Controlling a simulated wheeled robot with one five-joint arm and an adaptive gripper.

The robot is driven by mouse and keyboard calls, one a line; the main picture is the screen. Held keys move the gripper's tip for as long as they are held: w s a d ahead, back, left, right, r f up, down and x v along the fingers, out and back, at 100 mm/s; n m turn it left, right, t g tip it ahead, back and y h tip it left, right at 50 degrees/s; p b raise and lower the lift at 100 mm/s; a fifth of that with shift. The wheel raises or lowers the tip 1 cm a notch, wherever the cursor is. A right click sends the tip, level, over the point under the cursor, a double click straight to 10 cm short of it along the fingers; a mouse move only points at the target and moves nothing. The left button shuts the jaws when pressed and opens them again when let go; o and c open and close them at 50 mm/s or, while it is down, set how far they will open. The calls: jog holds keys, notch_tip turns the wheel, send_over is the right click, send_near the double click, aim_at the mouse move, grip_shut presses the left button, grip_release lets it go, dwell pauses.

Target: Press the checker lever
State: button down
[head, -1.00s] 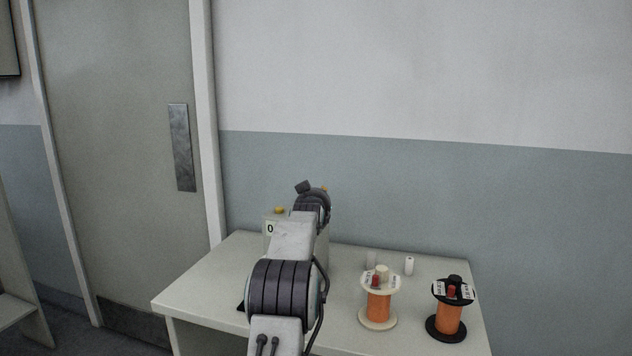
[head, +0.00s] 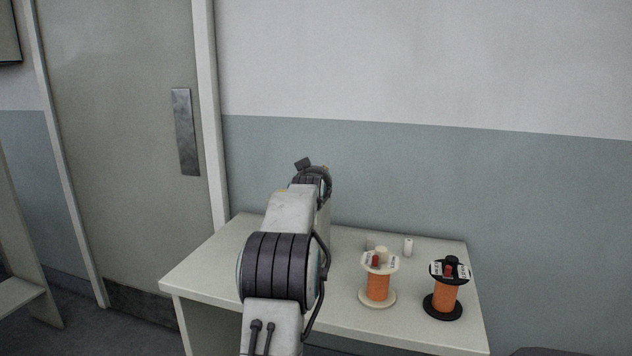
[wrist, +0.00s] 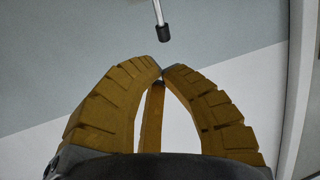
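In the wrist view a thin metal rod with a black tip (wrist: 163,32), which looks like the checker lever, hangs in from the top edge. My gripper (wrist: 162,73) has its two yellow-brown fingers brought together at the tips, with nothing seen held there. The black tip shows just above the fingertips in the picture, with a gap between them. A narrow yellow-brown strip shows between the fingers; I cannot tell what it belongs to. In the head view my arm hides the gripper, the lever and nearly all of the checker.
A pale table (head: 205,268) stands against the wall. On its right are an orange spool with cream flanges (head: 378,289) and one with black flanges (head: 444,298). A door (head: 125,150) is at left.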

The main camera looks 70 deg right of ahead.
jog(key=r+v, duration=0.1)
jog(key=v, duration=0.6)
jog(key=shift+d+r+b, duration=0.2)
jog(key=shift+r+b, duration=0.05)
jog(key=shift+b, duration=0.15)
dwell(0.4)
